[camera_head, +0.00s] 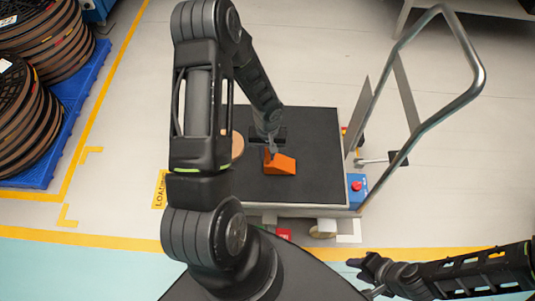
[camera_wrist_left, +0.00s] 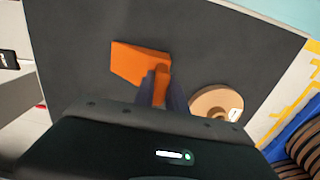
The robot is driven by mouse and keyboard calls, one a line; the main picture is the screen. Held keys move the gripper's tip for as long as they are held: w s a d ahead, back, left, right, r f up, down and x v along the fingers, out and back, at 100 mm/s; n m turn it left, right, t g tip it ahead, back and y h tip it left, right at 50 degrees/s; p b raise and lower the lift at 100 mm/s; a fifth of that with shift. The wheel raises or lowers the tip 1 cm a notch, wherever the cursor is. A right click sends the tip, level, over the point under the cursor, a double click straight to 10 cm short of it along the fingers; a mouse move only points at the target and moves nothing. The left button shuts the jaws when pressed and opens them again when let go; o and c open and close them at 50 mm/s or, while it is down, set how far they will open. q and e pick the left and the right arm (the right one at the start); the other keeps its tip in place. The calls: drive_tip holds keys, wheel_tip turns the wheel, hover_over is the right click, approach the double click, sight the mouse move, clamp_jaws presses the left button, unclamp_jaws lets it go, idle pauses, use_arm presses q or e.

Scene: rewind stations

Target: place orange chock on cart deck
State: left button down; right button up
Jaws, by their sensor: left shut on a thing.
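The orange chock (camera_head: 280,166) is a wedge over the dark cart deck (camera_head: 311,135), near the middle of the deck. My left gripper (camera_head: 271,148) is shut on the chock from above. In the left wrist view the chock (camera_wrist_left: 138,63) sits at the tips of the two fingers (camera_wrist_left: 154,88), with the dark deck (camera_wrist_left: 205,50) behind it. I cannot tell whether its underside touches the deck. My right gripper (camera_head: 364,265) is low at the right, off the cart; its finger opening cannot be made out.
A round tan disc (camera_head: 237,146) lies on the deck left of the chock, partly hidden by my left arm. The cart's metal handle (camera_head: 446,111) rises at the right, near a blue box with a red button (camera_head: 357,186). Stacked reels (camera_head: 28,118) stand on a blue pallet (camera_head: 92,103) at left.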

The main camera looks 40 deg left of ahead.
use_arm(q)
drive_tip(key=shift+f, duration=0.25)
drive_tip(key=shift+f, duration=0.2)
drive_tip(key=c, duration=1.4)
unclamp_jaws()
drive_tip(key=shift+r, duration=0.1)
drive_tip(key=shift+o, duration=0.2)
drive_tip(key=shift+r, duration=0.1)
drive_tip(key=shift+r, duration=0.2)
wheel_tip(320, 180, up, 12)
drive_tip(key=p, duration=0.1)
drive_tip(key=shift+f, duration=0.2)
